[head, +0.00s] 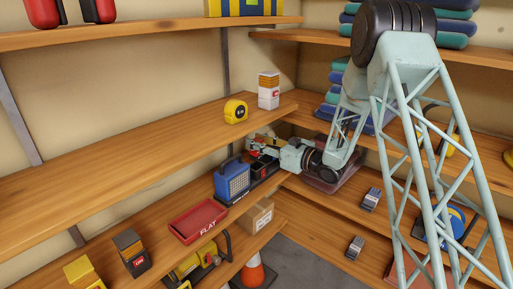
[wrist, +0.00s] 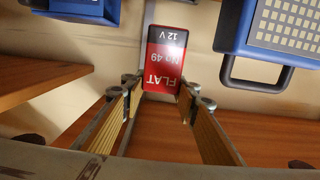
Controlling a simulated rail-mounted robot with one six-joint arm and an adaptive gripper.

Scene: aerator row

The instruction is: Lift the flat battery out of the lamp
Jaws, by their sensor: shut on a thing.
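The flat battery (wrist: 165,58) is a red block with a dark top end, marked "FLAT", "No 49" and "12 V" in the wrist view. My gripper (wrist: 160,90) is shut on it, with a fingertip against each side. In the head view my gripper (head: 257,148) is over the middle shelf near the corner, and the battery is hard to make out there. A blue lamp (head: 234,181) with a pale grid face and a handle stands just left of it. The grid face also shows at the upper right of the wrist view (wrist: 288,22). Whether the battery still touches the lamp is unclear.
A red tray (head: 186,232) marked "FLAT" sits left on the same shelf, beside a dark battery (head: 133,255). A tape measure (head: 235,111) and a white box (head: 268,93) stand on the shelf above. Another blue object (wrist: 85,10) shows top left in the wrist view.

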